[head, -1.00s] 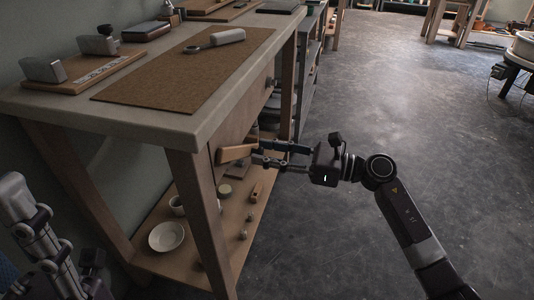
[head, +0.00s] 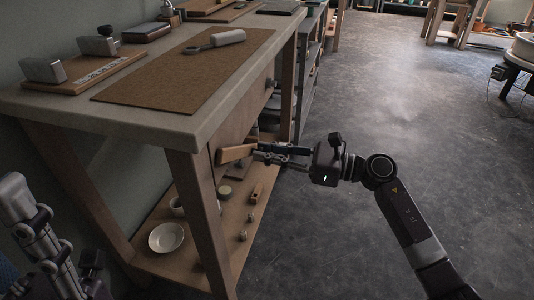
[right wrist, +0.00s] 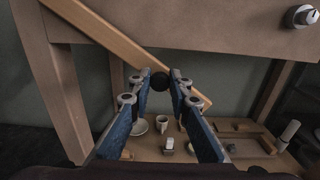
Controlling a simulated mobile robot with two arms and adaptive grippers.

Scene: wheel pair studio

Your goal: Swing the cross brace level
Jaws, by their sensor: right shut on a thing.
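The cross brace is a wooden bar under the workbench. In the right wrist view the brace (right wrist: 110,38) slopes down from upper left to lower right. Its near end (head: 236,153) shows beside the front leg in the head view. My right gripper (head: 258,151) is shut on the brace, reaching in from the right. In the right wrist view its blue-padded fingers (right wrist: 160,82) meet the bar, with a dark round thing between their tips. Part of my left gripper (head: 40,240) shows at the lower left of the head view; its fingertips cannot be made out.
The workbench (head: 150,115) carries a cork mat (head: 180,75) with a tool on it. The lower shelf (head: 150,262) holds a white dish (head: 166,237), a cup and small items.

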